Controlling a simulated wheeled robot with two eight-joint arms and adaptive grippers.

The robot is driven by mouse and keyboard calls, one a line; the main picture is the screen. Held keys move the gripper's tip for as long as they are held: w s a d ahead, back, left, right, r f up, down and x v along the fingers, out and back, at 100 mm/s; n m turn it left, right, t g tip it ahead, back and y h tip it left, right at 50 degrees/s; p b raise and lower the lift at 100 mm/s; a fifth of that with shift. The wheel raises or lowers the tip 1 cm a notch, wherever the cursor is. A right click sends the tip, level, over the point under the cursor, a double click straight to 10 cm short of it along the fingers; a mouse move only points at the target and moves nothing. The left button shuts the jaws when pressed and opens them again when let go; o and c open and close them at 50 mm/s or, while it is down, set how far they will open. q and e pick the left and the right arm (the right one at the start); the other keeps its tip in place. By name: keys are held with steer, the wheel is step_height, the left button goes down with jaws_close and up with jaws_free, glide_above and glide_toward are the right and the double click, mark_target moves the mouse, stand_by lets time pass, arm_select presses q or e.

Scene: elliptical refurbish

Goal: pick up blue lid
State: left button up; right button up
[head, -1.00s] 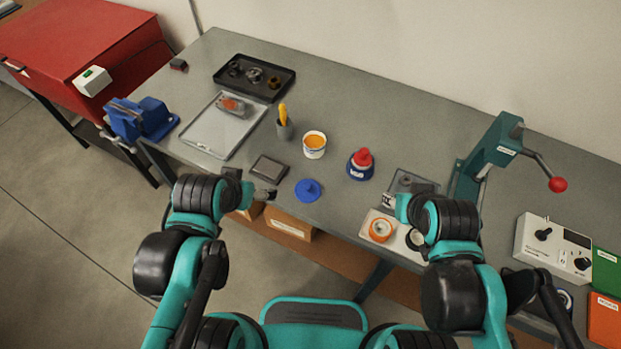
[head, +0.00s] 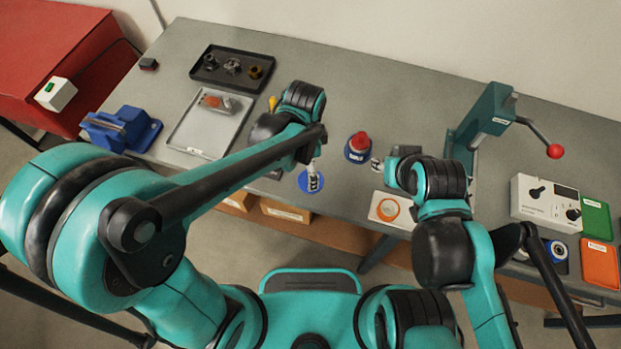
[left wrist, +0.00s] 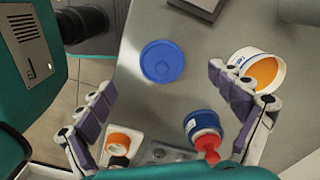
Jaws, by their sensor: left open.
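The blue lid (head: 303,184) lies flat on the grey workbench near its front edge, partly covered by my left gripper in the head view. My left gripper (head: 314,182) is above the lid, pointing down, open and empty. In the left wrist view the whole round lid (left wrist: 162,61) shows with its small central knob, ahead of and between the spread fingers (left wrist: 162,82), and apart from them. My right gripper (head: 386,168) is by the small parts right of the red-capped bottle; its fingers are too small to judge.
A blue bottle with a red cap (head: 358,147) stands right of the lid. A white tub with orange contents (left wrist: 257,72) is close to one left finger in the wrist view. A white tray with orange tape (head: 381,218) sits at the front edge. A grey tray (head: 190,148) lies left.

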arm_select(q)
steer(key=f+b, duration=0.1)
steer(key=f, duration=0.3)
steer(key=f+b, duration=0.1)
steer(key=f, duration=0.1)
steer(key=shift+w+d+f+b, duration=0.2)
steer(key=shift+d+f+b, duration=0.1)
steer(key=shift+d+f, duration=0.1)
steer(key=shift+r, duration=0.15)
steer(key=shift+c, duration=0.6)
steer(key=shift+s, duration=0.1)
steer(key=c, duration=0.9)
